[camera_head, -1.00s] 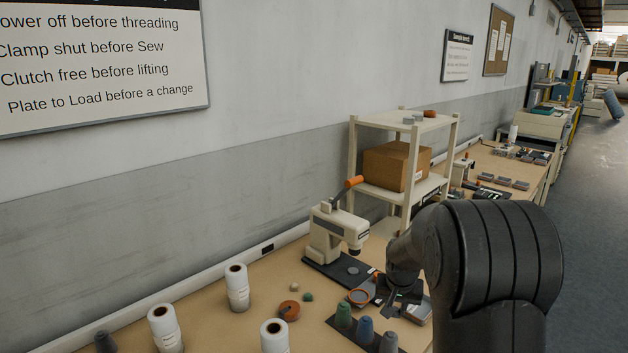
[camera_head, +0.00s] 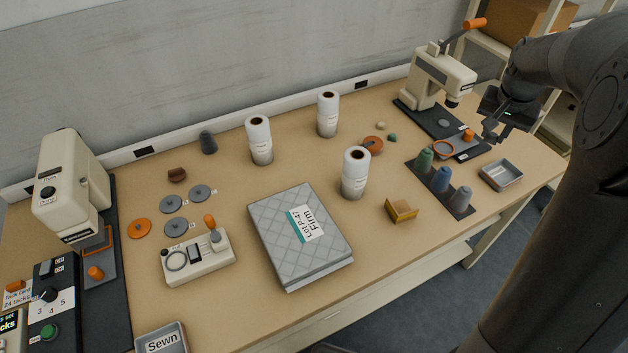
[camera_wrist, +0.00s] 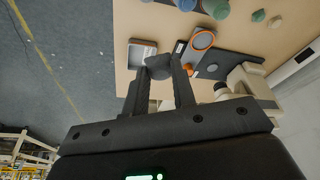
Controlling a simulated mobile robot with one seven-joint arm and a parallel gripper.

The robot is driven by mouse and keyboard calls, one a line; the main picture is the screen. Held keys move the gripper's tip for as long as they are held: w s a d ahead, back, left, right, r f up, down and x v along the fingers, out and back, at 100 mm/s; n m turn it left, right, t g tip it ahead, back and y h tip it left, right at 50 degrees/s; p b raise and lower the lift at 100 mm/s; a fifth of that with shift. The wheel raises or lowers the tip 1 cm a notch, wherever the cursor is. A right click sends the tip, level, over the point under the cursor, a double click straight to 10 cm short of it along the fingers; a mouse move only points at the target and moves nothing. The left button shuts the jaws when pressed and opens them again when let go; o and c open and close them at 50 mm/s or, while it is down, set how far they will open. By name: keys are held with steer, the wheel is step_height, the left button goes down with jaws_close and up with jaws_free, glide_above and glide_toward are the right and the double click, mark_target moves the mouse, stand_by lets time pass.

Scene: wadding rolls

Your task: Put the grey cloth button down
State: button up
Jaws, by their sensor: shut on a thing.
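My gripper (camera_head: 494,134) is at the right end of the table, above the surface between the press (camera_head: 438,78) and a small grey tray (camera_head: 516,182). In the wrist view my gripper (camera_wrist: 160,62) is shut on a dark grey round piece, the grey cloth button (camera_wrist: 160,68), held between the fingertips. The fingers partly cover it, and I cannot make it out in the head view. The grey tray (camera_wrist: 136,47) lies beyond the fingertips in the wrist view. Another grey disc (camera_head: 443,123) lies on the press's dark base.
An orange ring (camera_head: 436,147) and a thread stand with green (camera_head: 425,160), blue and grey cones are left of the tray. White rolls (camera_head: 354,175), a quilted pad (camera_head: 270,227), a yellow block (camera_head: 402,211) and loose discs (camera_head: 173,204) occupy the table. A shelf (camera_head: 478,50) stands behind.

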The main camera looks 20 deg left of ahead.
steer(key=a+n, duration=0.1)
steer(key=a, duration=1.1)
steer(key=n, duration=0.2)
glide_above(313, 185)
steer(key=s, duration=0.1)
steer(key=shift+y, duration=0.4)
step_height(313, 185, down, 18)
steer(key=shift+f, duration=2.15)
steer(key=shift+f, duration=0.15)
steer(key=o, duration=1)
steer(key=shift+c, duration=0.2)
